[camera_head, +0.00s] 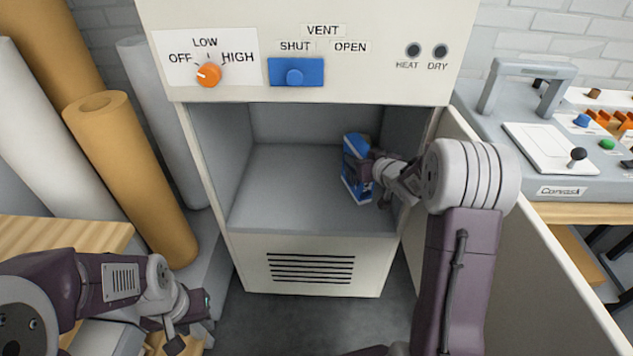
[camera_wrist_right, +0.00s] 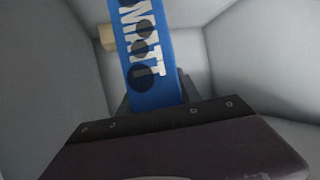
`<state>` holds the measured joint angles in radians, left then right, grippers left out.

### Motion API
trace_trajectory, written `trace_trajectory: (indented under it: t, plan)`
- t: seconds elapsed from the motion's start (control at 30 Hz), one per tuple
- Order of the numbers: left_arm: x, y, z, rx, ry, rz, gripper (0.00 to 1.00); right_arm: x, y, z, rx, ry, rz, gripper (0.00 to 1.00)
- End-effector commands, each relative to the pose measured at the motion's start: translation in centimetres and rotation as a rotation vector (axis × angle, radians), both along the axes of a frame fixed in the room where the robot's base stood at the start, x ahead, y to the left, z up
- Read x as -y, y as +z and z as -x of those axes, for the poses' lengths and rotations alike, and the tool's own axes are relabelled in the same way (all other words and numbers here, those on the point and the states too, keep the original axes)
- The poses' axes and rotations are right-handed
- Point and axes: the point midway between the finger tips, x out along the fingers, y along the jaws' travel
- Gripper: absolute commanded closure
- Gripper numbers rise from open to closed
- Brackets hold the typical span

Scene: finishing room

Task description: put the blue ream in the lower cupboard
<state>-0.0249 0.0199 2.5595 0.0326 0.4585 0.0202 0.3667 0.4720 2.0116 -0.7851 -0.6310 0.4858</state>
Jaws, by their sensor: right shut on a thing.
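The blue ream (camera_head: 355,168), blue with white lettering, stands on edge inside the open lower cupboard (camera_head: 290,190), toward its right side. My right gripper (camera_head: 370,178) is shut on it, reaching in from the right. The ream (camera_wrist_right: 150,50) also shows in the right wrist view, held between the fingers and slightly tilted there. I cannot tell whether it touches the cupboard floor. The cupboard door (camera_head: 540,260) is swung open to the right. My left gripper (camera_head: 188,318) is low at the left, away from the cupboard; its jaws are not clear.
The cupboard floor left of the ream is bare. A small tan object (camera_wrist_right: 107,38) shows behind the ream in the right wrist view. Tall rolls (camera_head: 130,170) stand left of the cabinet. A control panel (camera_head: 305,55) is above the opening. A machine (camera_head: 550,130) stands at right.

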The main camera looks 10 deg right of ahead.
Motion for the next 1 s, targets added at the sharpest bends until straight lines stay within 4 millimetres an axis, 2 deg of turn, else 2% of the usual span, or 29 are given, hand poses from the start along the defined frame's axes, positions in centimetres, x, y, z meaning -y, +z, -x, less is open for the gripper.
trace_trajectory:
  t: [0.27, 0.37, 0.5, 0.7, 0.83, 1.0]
  plan:
    - [0.0, -0.7, 0.0, 0.000, 0.000, 0.000, 0.64, -0.6, -0.9, -0.6, 0.008, 0.013, -0.001, 1.00]
    - [0.0, -1.9, 0.0, 0.000, 0.000, 0.000, 0.64, -1.8, -2.4, -1.8, 0.007, 0.015, -0.001, 1.00]
    - [0.0, -3.7, 0.1, 0.000, 0.000, 0.000, 0.64, -4.2, -4.6, -4.4, 0.008, 0.016, -0.001, 1.00]
    - [0.0, -5.6, 0.1, 0.000, 0.000, 0.000, 0.64, -7.1, -7.0, -7.7, 0.009, 0.015, -0.002, 1.00]
    - [0.0, -5.9, 0.1, 0.000, 0.000, 0.000, 0.64, -7.9, -7.6, -8.8, 0.009, 0.013, -0.001, 1.00]
    - [0.0, -5.9, 0.1, 0.000, 0.000, 0.000, 0.64, -8.1, -7.6, -9.0, 0.009, 0.011, -0.001, 1.00]
